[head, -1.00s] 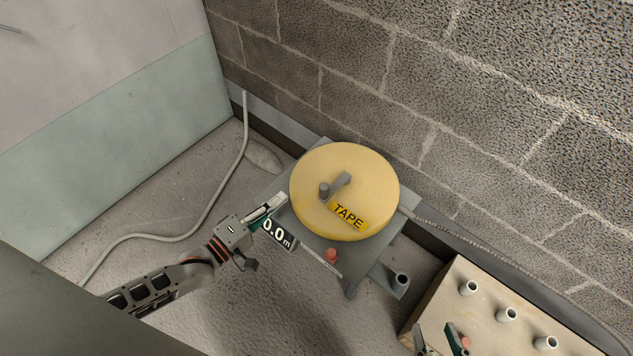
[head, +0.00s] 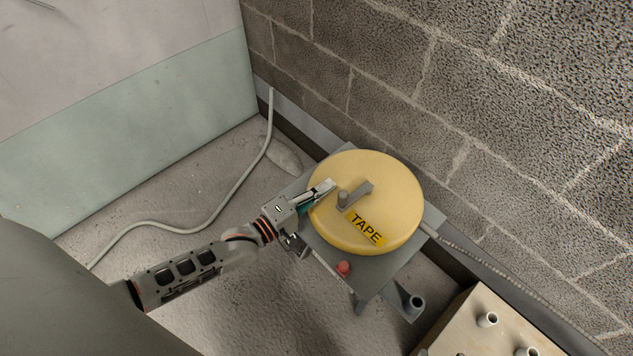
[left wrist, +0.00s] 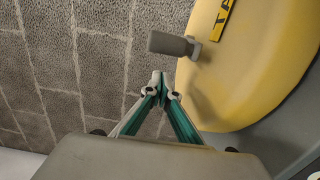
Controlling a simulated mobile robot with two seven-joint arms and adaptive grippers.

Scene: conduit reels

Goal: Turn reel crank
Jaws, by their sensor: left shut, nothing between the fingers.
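The yellow tape reel (head: 395,200) lies flat on a grey stand (head: 428,222), with a "TAPE" label on its top. Its grey crank (head: 358,193) has an upright knob (head: 343,200) near the reel's middle. My left gripper (head: 331,185) is shut and empty over the reel's left edge, just left of the knob and apart from it. In the left wrist view, the closed fingertips (left wrist: 160,84) are close to the crank knob (left wrist: 168,43), with the yellow reel (left wrist: 250,75) at the right. My right gripper is not in view.
A red button (head: 343,267) sits on the stand's front. A grey tube holder (head: 413,303) juts out at the stand's lower right. A wooden box (head: 470,325) with short grey tubes stands at lower right. A block wall (head: 470,110) rises behind; a cable (head: 225,195) lies left.

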